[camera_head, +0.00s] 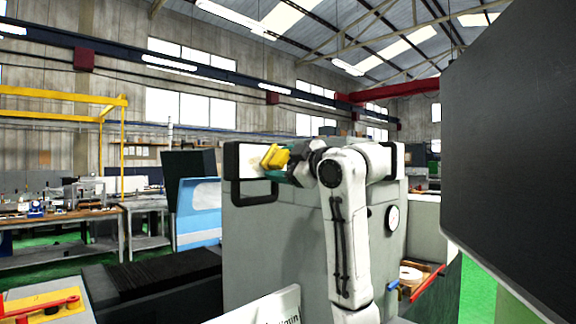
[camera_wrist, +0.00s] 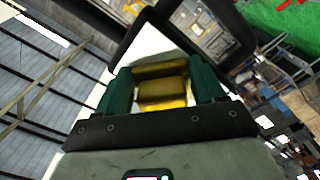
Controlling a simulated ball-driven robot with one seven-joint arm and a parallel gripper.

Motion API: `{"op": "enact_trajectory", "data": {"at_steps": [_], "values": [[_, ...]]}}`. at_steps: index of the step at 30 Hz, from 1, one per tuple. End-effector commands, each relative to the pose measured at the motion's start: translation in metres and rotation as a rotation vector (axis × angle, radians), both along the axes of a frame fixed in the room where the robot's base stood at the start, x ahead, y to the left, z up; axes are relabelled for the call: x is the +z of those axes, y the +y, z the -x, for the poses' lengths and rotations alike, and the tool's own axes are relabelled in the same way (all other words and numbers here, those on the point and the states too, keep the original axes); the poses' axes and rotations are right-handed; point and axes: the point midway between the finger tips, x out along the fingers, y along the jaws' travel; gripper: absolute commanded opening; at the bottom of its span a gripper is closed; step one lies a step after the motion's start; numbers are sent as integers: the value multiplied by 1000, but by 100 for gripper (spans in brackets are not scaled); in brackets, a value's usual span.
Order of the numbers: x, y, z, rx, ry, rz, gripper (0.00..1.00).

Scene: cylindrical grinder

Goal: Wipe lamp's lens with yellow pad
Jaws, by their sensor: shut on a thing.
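The lamp has a dark frame (camera_head: 232,160) around a pale, bright lens (camera_head: 250,162), at the top left of the grey machine body. My gripper (camera_head: 284,164) is in front of the lamp's right part and hides some of it. It is shut on the yellow pad (camera_head: 272,156), which lies over the lens in the head view. In the wrist view, the pad (camera_wrist: 162,92) sits between the green fingers, with the white lens (camera_wrist: 148,48) and dark frame just beyond. I cannot tell whether the pad touches the lens.
The grey machine body (camera_head: 250,240) stands below the lamp and behind my arm. A large dark panel (camera_head: 515,150) fills the right side. A red tool (camera_head: 45,308) lies on a yellow surface at lower left. A red-edged tray (camera_head: 425,283) is at lower right.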

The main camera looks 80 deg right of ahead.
Motion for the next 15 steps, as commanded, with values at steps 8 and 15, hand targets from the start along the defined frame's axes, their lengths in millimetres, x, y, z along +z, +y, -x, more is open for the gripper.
{"op": "enact_trajectory", "data": {"at_steps": [8,15], "values": [[-2,18,-13,11,6,0,44],[-2,34,-22,10,5,-1,44]]}}
